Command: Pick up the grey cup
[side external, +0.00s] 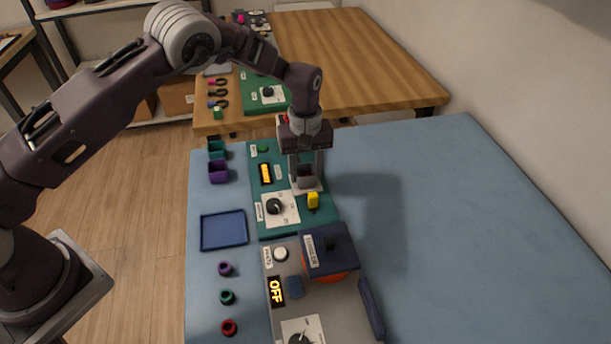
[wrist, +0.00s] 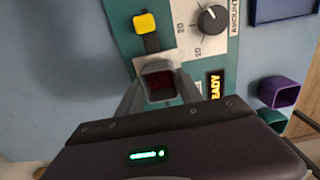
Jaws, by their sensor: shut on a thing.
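The grey cup (side external: 305,175) is a small square cup between the fingers of my gripper (side external: 306,181), at the right side of the green panel (side external: 265,222). In the wrist view the grey cup (wrist: 160,70) opens toward the camera, with something dark red inside. My gripper (wrist: 160,97) is shut on it, one finger on each side. I cannot tell whether its base touches the panel or is slightly above it. The fingers hide part of the cup.
The green panel has a black dial (side external: 275,206), a lit display (side external: 266,173) and a yellow knob (side external: 313,200). Teal (side external: 216,148) and purple (side external: 218,172) cups and a blue tray (side external: 223,231) lie left. A grey machine (side external: 310,300) stands in front. The blue table is clear on the right.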

